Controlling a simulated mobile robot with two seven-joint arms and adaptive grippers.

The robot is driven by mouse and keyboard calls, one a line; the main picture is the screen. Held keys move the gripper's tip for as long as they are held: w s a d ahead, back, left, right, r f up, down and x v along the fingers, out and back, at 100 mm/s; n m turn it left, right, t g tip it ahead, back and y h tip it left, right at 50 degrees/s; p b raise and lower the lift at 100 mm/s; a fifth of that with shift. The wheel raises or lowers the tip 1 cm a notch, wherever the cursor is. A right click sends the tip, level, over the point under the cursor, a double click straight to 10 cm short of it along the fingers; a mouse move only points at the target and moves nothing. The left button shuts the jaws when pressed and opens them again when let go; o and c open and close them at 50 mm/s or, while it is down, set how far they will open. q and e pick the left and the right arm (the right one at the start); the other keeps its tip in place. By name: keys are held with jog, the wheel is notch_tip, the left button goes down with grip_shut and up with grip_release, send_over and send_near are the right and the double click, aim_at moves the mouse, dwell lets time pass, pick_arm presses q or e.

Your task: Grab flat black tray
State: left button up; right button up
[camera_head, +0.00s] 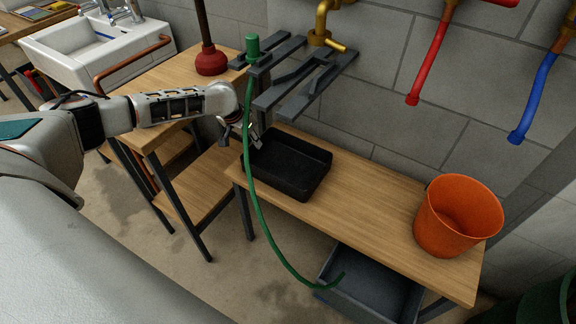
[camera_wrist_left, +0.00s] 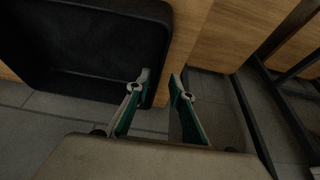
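The flat black tray (camera_head: 292,165) lies on the left end of the wooden bench and looks empty. It fills the upper left of the left wrist view (camera_wrist_left: 85,40). My left gripper (camera_head: 257,142) is at the tray's left edge in the head view. In the left wrist view my left gripper (camera_wrist_left: 160,82) is open, with one finger over the tray's inner side and the other past its outer edge. A wall of the tray shows between the fingers; I cannot tell whether they touch it. My right gripper is not in view.
An orange bucket (camera_head: 450,222) stands at the bench's (camera_head: 375,220) right end. A green hose (camera_head: 256,200) hangs in front of the tray's left side. Grey brackets (camera_head: 305,80) and a brass tap (camera_head: 322,30) are above it. A plunger (camera_head: 211,60) stands on the left table.

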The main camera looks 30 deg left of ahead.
aim_at(259, 151)
pick_arm(q)
jog(key=x, duration=0.2)
jog(key=b+x, duration=0.1)
jog(key=x, duration=0.1)
jog(key=shift+s+d+f+b, duration=0.15)
jog(key=shift+s+f+b, duration=0.1)
jog(key=shift+s+b, duration=0.1)
jog(key=shift+w+f, duration=0.2)
jog(key=shift+w, duration=0.1)
jog(key=shift+r, duration=0.2)
grip_shut()
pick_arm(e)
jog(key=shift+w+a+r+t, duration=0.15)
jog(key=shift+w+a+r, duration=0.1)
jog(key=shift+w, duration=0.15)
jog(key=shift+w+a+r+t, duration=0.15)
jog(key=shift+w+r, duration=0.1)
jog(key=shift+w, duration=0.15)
